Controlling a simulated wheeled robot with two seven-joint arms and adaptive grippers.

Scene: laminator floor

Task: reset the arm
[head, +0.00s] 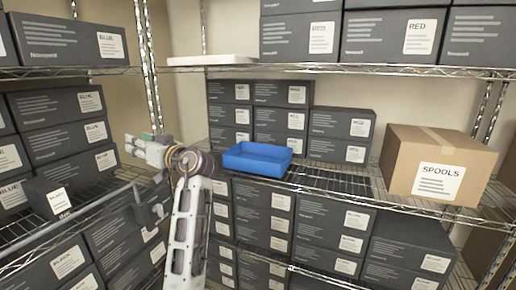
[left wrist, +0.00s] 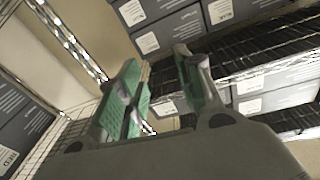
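My left arm (head: 189,225) rises from the bottom of the head view and bends at a wrist joint. My left gripper (head: 147,148) points left, in front of the corner between the left rack and the back rack. In the left wrist view the two green-padded fingers of this gripper (left wrist: 162,90) stand apart with nothing held between them. The blue tray (head: 257,158) sits on the back rack's middle shelf, just right of my left wrist, and looks empty. My right gripper does not show in either view.
A cardboard box labelled SPOOLS (head: 437,165) stands at the right of the middle shelf. Dark labelled boxes (head: 340,123) fill much of the racks. A wire shelf edge (head: 75,208) and metal posts (head: 150,65) are close to my left gripper. A white flat item (head: 212,59) lies on the upper shelf.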

